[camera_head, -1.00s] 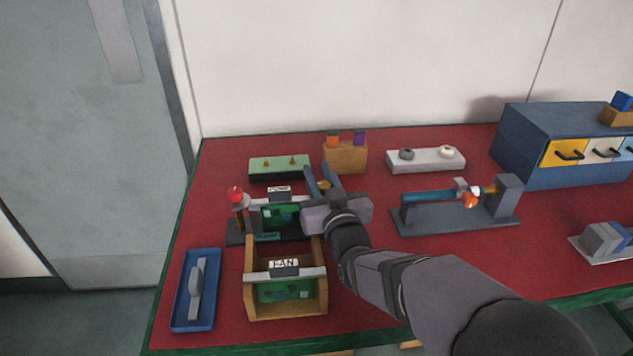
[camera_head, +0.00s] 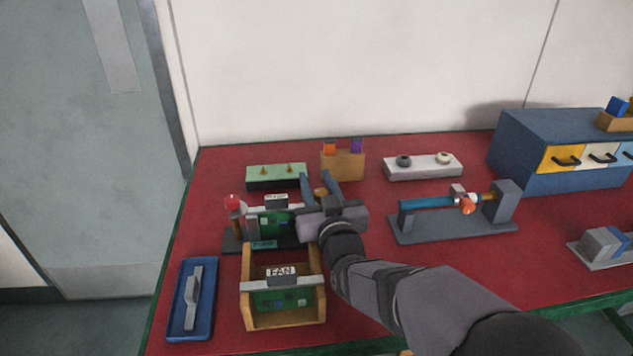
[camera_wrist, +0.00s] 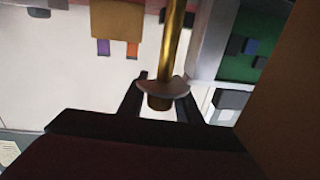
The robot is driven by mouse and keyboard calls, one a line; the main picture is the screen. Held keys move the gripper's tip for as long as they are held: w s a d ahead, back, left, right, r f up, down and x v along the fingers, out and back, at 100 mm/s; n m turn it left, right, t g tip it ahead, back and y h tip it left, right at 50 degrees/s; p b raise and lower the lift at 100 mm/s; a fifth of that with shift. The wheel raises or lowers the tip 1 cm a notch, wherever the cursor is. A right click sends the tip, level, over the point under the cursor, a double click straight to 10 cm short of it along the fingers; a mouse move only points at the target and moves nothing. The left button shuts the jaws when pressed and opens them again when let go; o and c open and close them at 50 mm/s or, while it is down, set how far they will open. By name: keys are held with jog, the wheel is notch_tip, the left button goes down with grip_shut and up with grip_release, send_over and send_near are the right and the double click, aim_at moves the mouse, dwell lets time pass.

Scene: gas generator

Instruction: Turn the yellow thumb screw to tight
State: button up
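The yellow thumb screw (camera_head: 321,194) shows between my gripper's two fingers, beside the module with a green board (camera_head: 272,224). In the wrist view its brass shaft (camera_wrist: 173,35) ends in a flattened, wing-like head (camera_wrist: 163,89). My gripper (camera_head: 318,185) has its fingers apart, one on each side of this head; they also show in the wrist view (camera_wrist: 163,92). The ends of the head reach close to both fingers. I cannot tell whether they press on it. My gripper and wrist hide the right part of the module and the screw's lower end.
A wooden holder labelled FAN (camera_head: 283,317) stands in front. Behind are a green-topped block (camera_head: 277,172) and a wooden block (camera_head: 342,165) with orange and purple pieces. A blue tray (camera_head: 190,325) lies front left.

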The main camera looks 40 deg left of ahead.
jog(key=v, duration=0.7)
jog(key=shift+b, duration=0.35)
jog(key=shift+s+d, duration=0.15)
jog(key=shift+o, duration=1.2)
jog(key=shift+d+n+g+y+p, duration=1.6)
jog(key=shift+d+n+g+p, duration=0.6)
jog(key=shift+d+g+p, duration=0.8)
jog(key=shift+s+f+p+x, duration=0.15)
jog(key=shift+p+x, duration=0.35)
jog(key=shift+x, duration=2.65)
jog(key=shift+s+f+p+x, duration=0.15)
jog(key=shift+p+x, duration=0.35)
jog(key=shift+x, duration=2.6)
jog(key=shift+a, duration=0.1)
